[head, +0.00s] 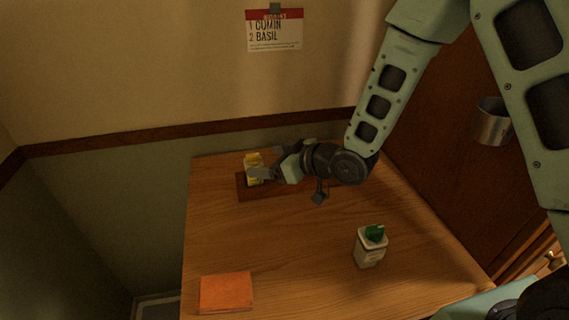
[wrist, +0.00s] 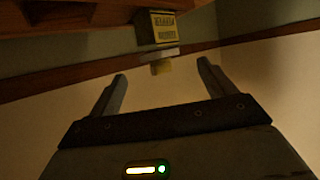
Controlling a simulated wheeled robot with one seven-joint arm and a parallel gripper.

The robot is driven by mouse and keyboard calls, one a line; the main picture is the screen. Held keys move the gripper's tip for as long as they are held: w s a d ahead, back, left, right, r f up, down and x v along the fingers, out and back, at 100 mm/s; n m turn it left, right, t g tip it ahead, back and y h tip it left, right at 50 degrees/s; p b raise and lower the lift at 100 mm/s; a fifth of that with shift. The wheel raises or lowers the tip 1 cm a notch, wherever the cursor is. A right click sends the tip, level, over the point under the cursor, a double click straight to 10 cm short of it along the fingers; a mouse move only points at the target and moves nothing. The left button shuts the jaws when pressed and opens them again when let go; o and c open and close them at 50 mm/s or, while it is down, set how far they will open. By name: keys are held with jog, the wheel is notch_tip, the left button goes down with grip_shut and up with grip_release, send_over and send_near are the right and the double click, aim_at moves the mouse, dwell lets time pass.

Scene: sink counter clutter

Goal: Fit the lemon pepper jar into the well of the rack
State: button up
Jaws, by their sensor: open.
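The lemon pepper jar (head: 254,160), yellow with a label, stands upright at the left end of the dark wooden rack (head: 241,192). In the wrist view, which is upside down, the jar (wrist: 157,27) shows its label and a pale top, beyond the fingertips and roughly between them. Its base is hidden, so I cannot tell how deep it sits in a well. My gripper (head: 265,168) is open and empty, reaching in from the right, one finger overlapping the jar's lower front in the head view. The gripper (wrist: 161,76) shows both fingers spread apart.
A white container with a green top (head: 369,247) stands at the right front of the table. An orange cloth (head: 226,292) lies at the front left. A card (head: 274,30) listing cumin and basil hangs on the wall. The middle of the table (head: 285,240) is clear.

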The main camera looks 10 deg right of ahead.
jog(key=s+d+r+g+h, duration=0.1)
jog(key=s+r+g+h, duration=0.1)
jog(key=s, duration=0.8)
jog(key=s+d+r+g+h, duration=0.2)
jog(key=s+g+h, duration=0.2)
jog(key=s, duration=0.6)
jog(key=s+d+r+m+g+h, duration=0.1)
jog(key=s+d+r+g+h, duration=0.1)
jog(key=s, duration=0.9)
jog(key=shift+r+g+h+b, duration=0.35)
jog(key=shift+g+h, duration=0.15)
jog(key=shift+g, duration=0.3)
jog(key=shift+w, duration=0.1)
